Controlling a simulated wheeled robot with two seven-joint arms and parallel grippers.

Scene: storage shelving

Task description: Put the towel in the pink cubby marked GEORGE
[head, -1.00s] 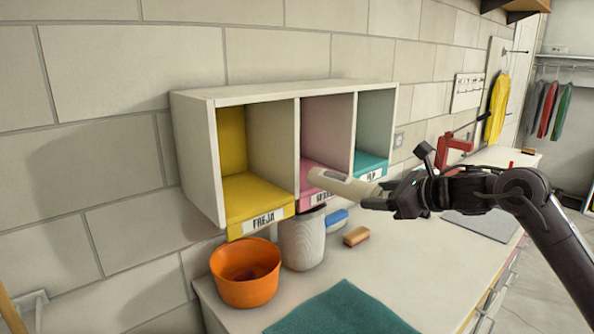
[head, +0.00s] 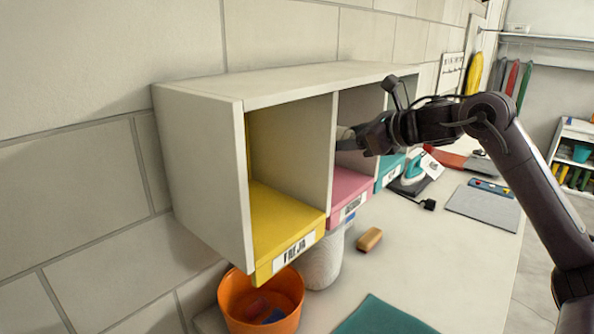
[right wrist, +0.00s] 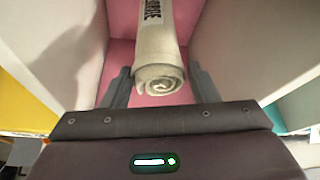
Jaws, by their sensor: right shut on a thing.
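The towel is a cream roll (right wrist: 158,50) with dark lettering on a white band, held end-on between my right gripper's fingers (right wrist: 160,84) in the right wrist view. In the head view my right gripper (head: 364,140) is at the mouth of the pink cubby (head: 348,186), above its floor. The pink cubby's front label (head: 353,204) is too slanted to read in the head view. My left gripper is not in view.
The yellow cubby (head: 280,216), marked FREJA, is left of the pink one; a teal cubby (head: 388,172) is right. Below stand an orange bowl (head: 232,305) and a pale ribbed container (head: 322,264). A brush (head: 369,240) and an iron (head: 412,172) lie on the counter.

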